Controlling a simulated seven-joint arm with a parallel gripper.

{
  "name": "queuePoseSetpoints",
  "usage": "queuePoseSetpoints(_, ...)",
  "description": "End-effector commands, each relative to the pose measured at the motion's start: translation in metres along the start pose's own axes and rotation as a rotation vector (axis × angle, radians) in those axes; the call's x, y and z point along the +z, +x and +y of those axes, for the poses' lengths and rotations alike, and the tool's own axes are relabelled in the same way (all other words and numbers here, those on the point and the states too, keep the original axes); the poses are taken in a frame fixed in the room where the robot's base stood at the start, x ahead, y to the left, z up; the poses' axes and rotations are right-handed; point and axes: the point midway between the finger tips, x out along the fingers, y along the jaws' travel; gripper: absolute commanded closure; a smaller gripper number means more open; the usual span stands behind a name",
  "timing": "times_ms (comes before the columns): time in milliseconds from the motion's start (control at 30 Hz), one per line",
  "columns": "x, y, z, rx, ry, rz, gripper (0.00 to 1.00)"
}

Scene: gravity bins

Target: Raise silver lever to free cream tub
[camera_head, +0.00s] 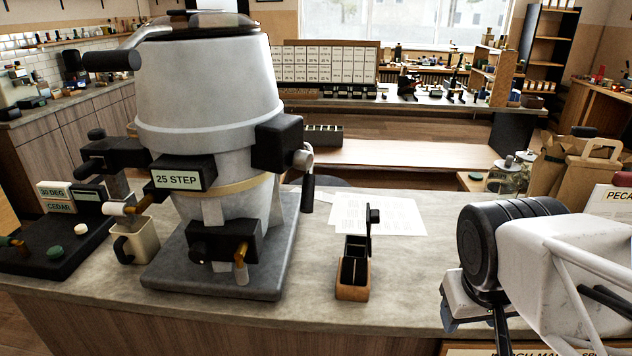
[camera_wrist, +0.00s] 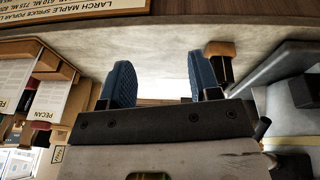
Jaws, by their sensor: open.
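A large grey machine (camera_head: 205,90) labelled "25 STEP" stands on the counter. A silver lever (camera_head: 304,158) with a black grip hangs down on its right side. Another silver lever with a black grip (camera_head: 112,60) sticks out left at its top. A cream cup (camera_head: 140,244) with a dark handle stands by the machine's left front; I cannot tell if it is the tub. My gripper's two blue fingers (camera_wrist: 160,82) are open and empty in the wrist view. In the head view my wrist is at the right, apart from the machine, with the fingers mostly hidden.
A small black device with a wooden base (camera_head: 353,292) stands between the machine and my wrist. A paper sheet (camera_head: 385,214) lies behind it. A black panel (camera_head: 62,245) with knobs sits at the left. Paper bags (camera_head: 572,165) and a PECAN box (camera_head: 612,215) are at the right.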

Motion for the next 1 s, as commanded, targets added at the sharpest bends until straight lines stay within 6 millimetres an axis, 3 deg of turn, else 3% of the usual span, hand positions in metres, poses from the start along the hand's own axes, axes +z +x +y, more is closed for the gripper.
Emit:
queuePoseSetpoints(300, -0.052, 0.003, 0.012, 0.236, -0.446, 0.073, 0.43)
queuePoseSetpoints(567, -0.109, 0.0, 0.003, 0.45, -0.887, 0.14, 0.43)
queuePoseSetpoints(767, -0.154, -0.004, -0.019, 0.611, -1.235, 0.188, 0.43)
queuePoseSetpoints(1000, -0.202, -0.009, -0.065, 0.806, -1.657, 0.242, 0.43)
